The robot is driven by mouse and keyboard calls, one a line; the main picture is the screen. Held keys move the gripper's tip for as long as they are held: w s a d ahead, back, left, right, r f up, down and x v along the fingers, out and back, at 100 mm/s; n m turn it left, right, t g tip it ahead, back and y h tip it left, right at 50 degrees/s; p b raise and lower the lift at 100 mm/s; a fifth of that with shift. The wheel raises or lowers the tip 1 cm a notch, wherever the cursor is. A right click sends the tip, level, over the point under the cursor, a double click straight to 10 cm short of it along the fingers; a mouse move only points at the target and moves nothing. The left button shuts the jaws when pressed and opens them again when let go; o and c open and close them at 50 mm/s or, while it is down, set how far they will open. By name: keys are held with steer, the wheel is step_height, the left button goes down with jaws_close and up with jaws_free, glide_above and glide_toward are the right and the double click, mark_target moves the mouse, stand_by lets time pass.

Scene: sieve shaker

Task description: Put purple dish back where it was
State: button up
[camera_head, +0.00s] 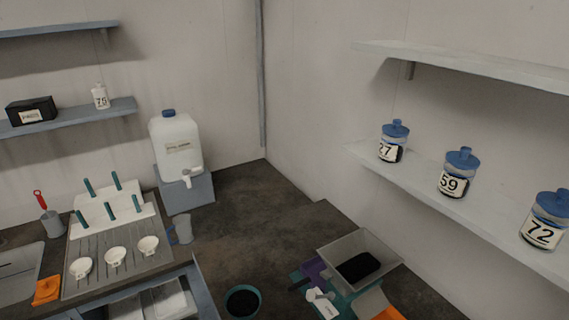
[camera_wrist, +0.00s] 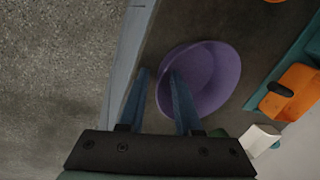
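The purple dish (camera_wrist: 212,75) is a round bowl on the dark bench in the wrist view, close to the bench's edge. My gripper (camera_wrist: 158,72) reaches over its left rim with two blue fingers spread apart. The right finger overlaps the bowl's inside; the left finger is outside its left wall. A dark gap shows between the left finger and the dish, so the gripper looks open. Whether the right finger touches the dish I cannot tell. I cannot make out the dish or my gripper in the head view.
The pale bench edge (camera_wrist: 125,75) runs left of the dish, with floor beyond. An orange part (camera_wrist: 298,92) lies right. In the head view, a teal-rimmed bowl (camera_head: 230,303) stands near a hopper (camera_head: 334,255). White dishes (camera_head: 116,257) sit on a grooved board. Bench behind is clear.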

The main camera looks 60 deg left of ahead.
steer(key=v, duration=1.2)
steer(key=shift+w+r, duration=0.1)
steer(key=shift+r, duration=0.05)
